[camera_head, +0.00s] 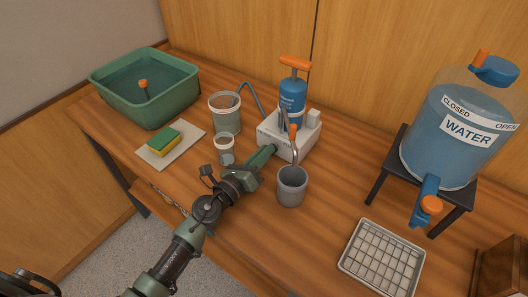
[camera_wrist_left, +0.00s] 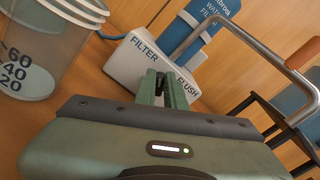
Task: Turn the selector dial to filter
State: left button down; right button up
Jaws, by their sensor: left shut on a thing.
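The water filter pump (camera_head: 292,100) is a blue cylinder with an orange T-handle, on a white base (camera_head: 303,133). In the left wrist view the base (camera_wrist_left: 145,62) carries the labels FILTER at left and FLUSH at right. The selector dial (camera_wrist_left: 160,79) is a small dark knob between the labels, mostly hidden by the fingers. My left gripper (camera_head: 268,151) reaches the front of the base and is shut on the dial; its green fingers also show in the left wrist view (camera_wrist_left: 163,92). I cannot tell where the dial points. My right gripper is out of view.
A grey cup (camera_head: 291,187) stands under the pump's spout, just right of my gripper.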

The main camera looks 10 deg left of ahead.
pick_arm(q)
jog(key=shift+n, duration=0.5)
jog(key=c, duration=1.5)
grip_release()
jog(key=b+v, duration=0.1)
jog(key=v, duration=0.6)
jog(key=shift+f, duration=0.15)
jog(key=shift+s+a, duration=0.2)
jog(key=shift+s, duration=0.15)
